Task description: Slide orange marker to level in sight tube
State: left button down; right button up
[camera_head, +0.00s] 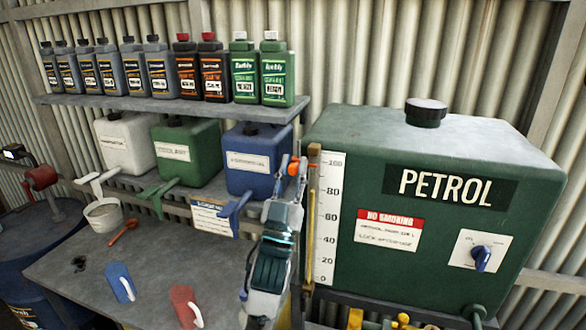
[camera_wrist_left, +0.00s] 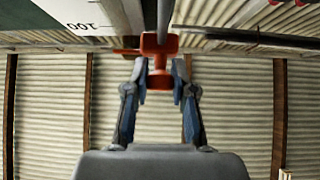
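The green petrol tank (camera_head: 430,235) has a white scale (camera_head: 328,215) from 0 to 100 on its left side. A thin tan sight tube (camera_head: 311,225) stands upright along the scale's left edge; I cannot make out the liquid level in it. The orange marker (camera_head: 294,168) is near the tube's top, just below the 100 mark. My left gripper (camera_head: 284,182) reaches up to it from below. In the left wrist view, its two fingers flank the marker's knob (camera_wrist_left: 160,80) closely, with no clear gap. My right gripper is not in view.
A blue container (camera_head: 255,165) with a tap stands left of my left gripper. A shelf (camera_head: 180,106) with several bottles is above. The bench (camera_head: 85,265) holds red and blue jugs. Yellow pipe fittings (camera_head: 402,319) run below the tank.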

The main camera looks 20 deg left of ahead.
pick_arm(q)
jog(key=shift+f, duration=0.15)
notch_tip(320, 180, down, 7)
jog(key=b, duration=0.4)
jog(key=c, duration=1)
grip_release()
jog(key=shift+o, duration=0.2)
jog(key=v, duration=1.2)
